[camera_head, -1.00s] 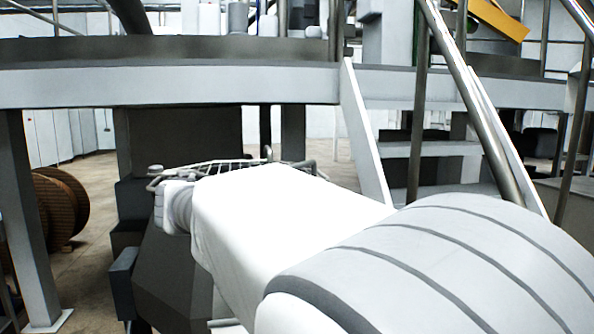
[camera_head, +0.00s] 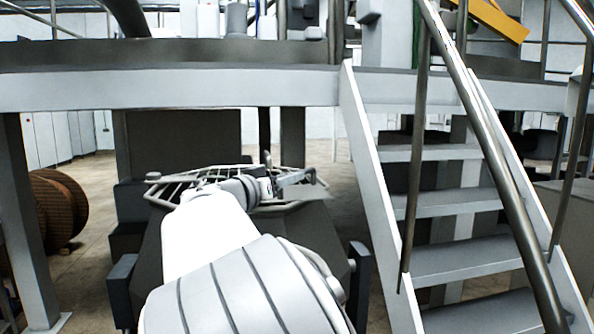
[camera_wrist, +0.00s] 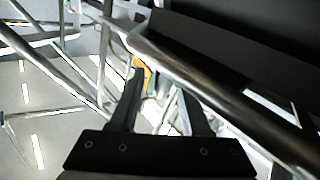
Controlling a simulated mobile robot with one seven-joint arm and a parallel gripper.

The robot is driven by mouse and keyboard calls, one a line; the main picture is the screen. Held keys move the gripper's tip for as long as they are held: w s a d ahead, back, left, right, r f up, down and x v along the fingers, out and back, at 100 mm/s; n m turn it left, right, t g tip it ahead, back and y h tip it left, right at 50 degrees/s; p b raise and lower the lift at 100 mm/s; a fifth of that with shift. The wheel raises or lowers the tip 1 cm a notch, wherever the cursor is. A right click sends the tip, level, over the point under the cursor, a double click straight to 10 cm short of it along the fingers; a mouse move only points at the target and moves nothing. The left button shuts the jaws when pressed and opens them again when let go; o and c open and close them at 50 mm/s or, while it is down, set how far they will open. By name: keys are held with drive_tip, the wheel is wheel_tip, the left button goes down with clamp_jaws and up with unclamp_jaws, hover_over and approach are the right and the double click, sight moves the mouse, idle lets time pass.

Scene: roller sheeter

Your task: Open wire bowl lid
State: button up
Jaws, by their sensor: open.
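The wire bowl lid (camera_head: 172,187) is a grid of light metal bars with a tubular rim. It lies roughly flat on top of a dark, angular bowl body (camera_head: 150,245) in the head view. My arm covers its middle. My gripper (camera_head: 298,178) is over the right part of the lid, near its rim; I cannot tell whether it touches. In the wrist view my gripper (camera_wrist: 158,88) has its two dark fingers apart, with no thing clearly held. A thick metal tube crosses just beyond and right of the fingers; I cannot tell whether it is the lid's rim.
Grey stairs (camera_head: 450,205) with metal handrails (camera_head: 490,140) stand close on the right. A raised platform edge (camera_head: 200,88) runs across above the bowl. A brown cable reel (camera_head: 62,208) stands at the left.

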sight(310, 170)
drive_tip(key=p+x, duration=0.1)
drive_tip(key=x, duration=0.3)
drive_tip(key=shift+w+d, duration=0.25)
drive_tip(key=shift+w, duration=0.1)
clamp_jaws()
idle(1.2)
